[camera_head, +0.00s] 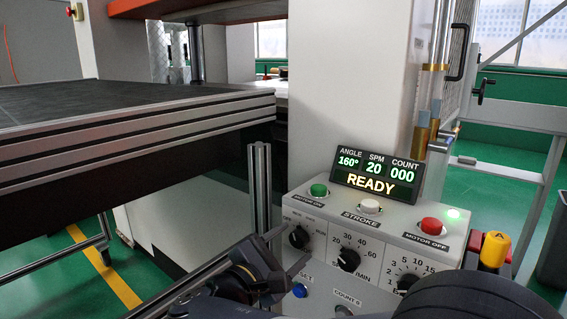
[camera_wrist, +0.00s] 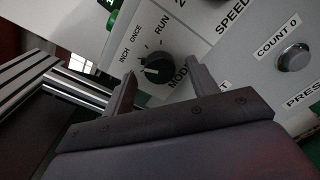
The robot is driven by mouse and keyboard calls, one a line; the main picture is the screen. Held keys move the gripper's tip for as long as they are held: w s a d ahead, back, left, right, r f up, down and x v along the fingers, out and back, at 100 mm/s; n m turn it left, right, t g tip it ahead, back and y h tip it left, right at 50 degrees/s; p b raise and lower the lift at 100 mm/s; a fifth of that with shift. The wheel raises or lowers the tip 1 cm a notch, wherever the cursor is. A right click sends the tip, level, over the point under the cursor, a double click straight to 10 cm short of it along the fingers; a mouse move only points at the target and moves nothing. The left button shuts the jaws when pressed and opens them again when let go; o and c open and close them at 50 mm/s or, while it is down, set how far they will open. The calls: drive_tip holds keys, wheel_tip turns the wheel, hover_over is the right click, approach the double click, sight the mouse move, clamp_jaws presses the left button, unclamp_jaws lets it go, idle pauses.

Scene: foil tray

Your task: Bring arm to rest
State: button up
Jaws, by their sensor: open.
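My gripper (camera_head: 288,248) is in front of the left side of the grey control box (camera_head: 392,218), its fingers pointing at the black mode knob (camera_head: 299,237). In the wrist view my gripper (camera_wrist: 158,78) is open, with the mode knob (camera_wrist: 155,71) appearing between its two fingertips. The knob has INCH, ONCE and RUN labels around it. I cannot tell whether a finger touches the knob; nothing is seen held.
The display (camera_head: 364,176) reads READY, 160°, SPM 20, count 000. Green (camera_head: 319,190), white (camera_head: 370,206) and red (camera_head: 431,226) buttons top the box. A dark-topped press bed (camera_head: 100,105) stands left; a yellow-topped switch (camera_head: 495,249) is right.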

drive_tip(key=shift+w+d, duration=0.25)
drive_tip(key=shift+w, duration=0.05)
drive_tip(key=shift+s+a, duration=0.1)
